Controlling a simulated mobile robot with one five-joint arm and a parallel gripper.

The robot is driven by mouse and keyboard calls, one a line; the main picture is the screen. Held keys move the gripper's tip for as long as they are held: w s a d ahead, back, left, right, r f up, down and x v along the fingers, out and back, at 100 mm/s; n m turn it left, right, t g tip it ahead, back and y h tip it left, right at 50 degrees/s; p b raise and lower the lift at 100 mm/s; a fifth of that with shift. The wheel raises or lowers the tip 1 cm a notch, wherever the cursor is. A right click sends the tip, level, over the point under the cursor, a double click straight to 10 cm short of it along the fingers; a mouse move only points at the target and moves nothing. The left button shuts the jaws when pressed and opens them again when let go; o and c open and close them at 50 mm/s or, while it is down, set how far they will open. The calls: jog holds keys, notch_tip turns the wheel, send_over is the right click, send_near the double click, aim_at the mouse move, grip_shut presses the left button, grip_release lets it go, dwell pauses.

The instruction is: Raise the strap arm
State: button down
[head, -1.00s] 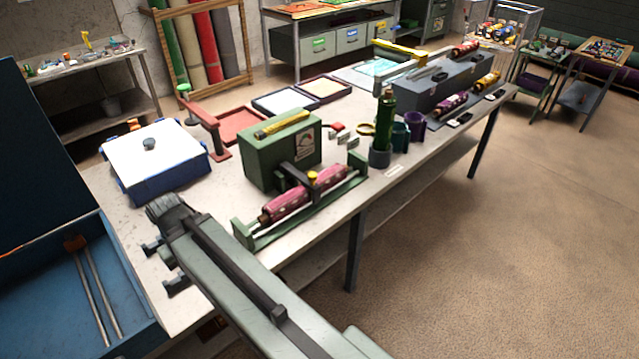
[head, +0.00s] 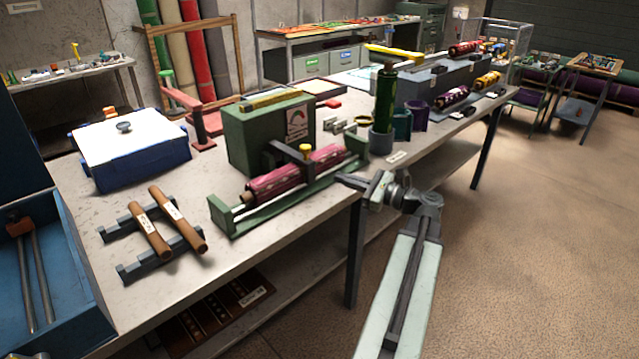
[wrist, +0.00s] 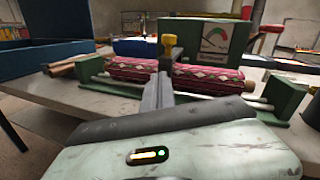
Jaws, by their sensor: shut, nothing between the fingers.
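The strap arm (head: 288,153) is a dark bar reaching from the green gauge box (head: 265,125) over the pink patterned roll (head: 294,176). It is lowered across the roll. The roll lies in a green cradle (head: 262,212) at the table's front edge. My gripper (head: 341,180) is shut and empty, in front of the cradle's right end. In the wrist view my fingers (wrist: 158,88) point at the roll, below the knob, and hide part of the strap arm.
Two brown rods (head: 163,221) lie on dark rests left of the cradle. A white-topped blue box (head: 130,150) stands behind them. The floor in front of the table is open.

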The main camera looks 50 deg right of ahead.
jog(key=s+d+m+h, duration=0.1)
jog(key=s+d, duration=0.2)
send_near(312, 161)
jog(key=shift+t, duration=0.4)
jog(key=w, duration=0.2)
jog(key=w+f, duration=0.1)
jog(key=w, duration=0.2)
jog(key=shift+p, duration=0.3)
jog(key=w+r+p, duration=0.1)
jog(key=w+a+r+p, duration=0.1)
jog(key=r+p, duration=0.1)
jog(key=shift+f, duration=0.1)
